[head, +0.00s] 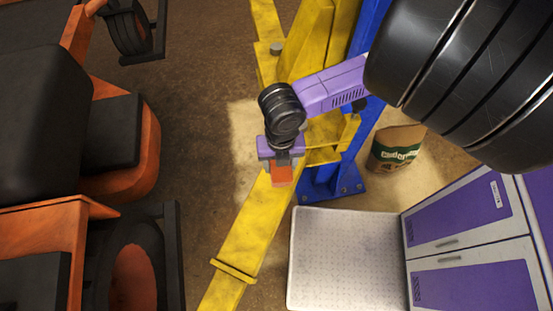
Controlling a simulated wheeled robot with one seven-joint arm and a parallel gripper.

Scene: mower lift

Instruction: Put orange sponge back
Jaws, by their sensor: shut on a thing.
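The orange sponge (282,175) shows as a small orange block at the tip of my gripper (281,161), in the middle of the head view. My gripper is shut on it, and the purple gripper body hides its upper part. In the picture the sponge overlaps the edge of the yellow lift arm (252,225). I cannot tell whether it touches the lift arm or is above it.
An orange and black mower (140,155) stands at the left. A blue lift post (350,150) stands behind my arm. A labelled container (397,148), a white textured platform (345,258) and purple-and-white cabinets (468,245) are at the right. Bare floor shows left of the lift arm.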

